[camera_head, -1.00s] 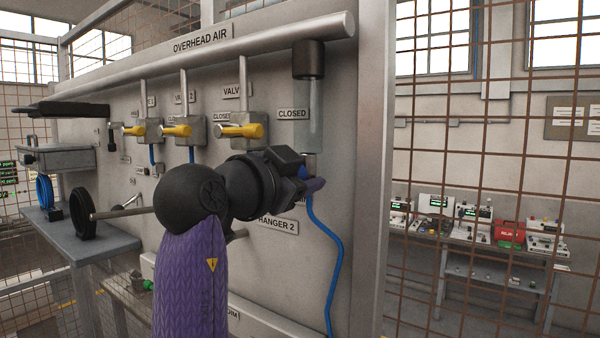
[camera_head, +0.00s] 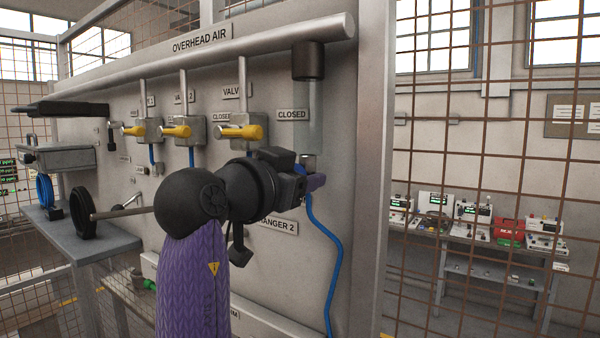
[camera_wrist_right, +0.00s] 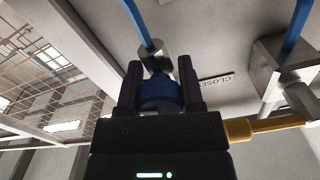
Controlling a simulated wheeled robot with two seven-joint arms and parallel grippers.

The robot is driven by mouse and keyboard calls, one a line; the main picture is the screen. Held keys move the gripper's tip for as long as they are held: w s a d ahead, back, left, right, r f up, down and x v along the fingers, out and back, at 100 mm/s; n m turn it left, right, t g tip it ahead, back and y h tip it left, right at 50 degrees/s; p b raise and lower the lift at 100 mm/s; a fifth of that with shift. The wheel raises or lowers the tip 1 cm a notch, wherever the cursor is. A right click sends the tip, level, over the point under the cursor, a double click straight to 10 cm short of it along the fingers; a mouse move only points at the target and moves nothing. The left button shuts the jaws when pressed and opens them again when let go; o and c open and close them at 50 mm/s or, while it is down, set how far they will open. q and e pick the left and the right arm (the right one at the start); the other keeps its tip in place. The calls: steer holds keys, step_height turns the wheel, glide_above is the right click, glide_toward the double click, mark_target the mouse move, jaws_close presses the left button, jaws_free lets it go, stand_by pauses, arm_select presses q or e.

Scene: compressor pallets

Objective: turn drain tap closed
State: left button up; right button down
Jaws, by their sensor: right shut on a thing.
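The drain tap shows in the right wrist view as a blue round knob (camera_wrist_right: 161,94) below a metal fitting. My right gripper's two dark fingers (camera_wrist_right: 158,84) stand on either side of the knob and are shut on it. In the head view my right gripper (camera_head: 312,180) reaches the panel below a clear bowl (camera_head: 308,118) with a dark cap. A CLOSED label (camera_head: 293,115) sits beside the bowl. My left gripper is not in view.
Several yellow valve levers (camera_head: 240,131) stick out of the panel left of my wrist. A blue hose (camera_head: 338,250) hangs from near the tap. A metal post (camera_head: 372,180) and wire mesh stand to the right. A black disc on a rod (camera_head: 84,214) is at the left.

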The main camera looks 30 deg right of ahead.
steer(key=shift+n, duration=1.2)
steer(key=shift+p, duration=0.3)
steer(key=shift+c, duration=1.1)
jaws_free()
steer(key=shift+s+a, duration=0.15)
steer(key=shift+a, duration=0.15)
steer(key=b+v, duration=0.3)
steer(key=v, duration=0.6)
steer(key=shift+b, duration=0.4)
steer(key=shift+a+n, duration=0.15)
steer(key=shift+n, duration=0.15)
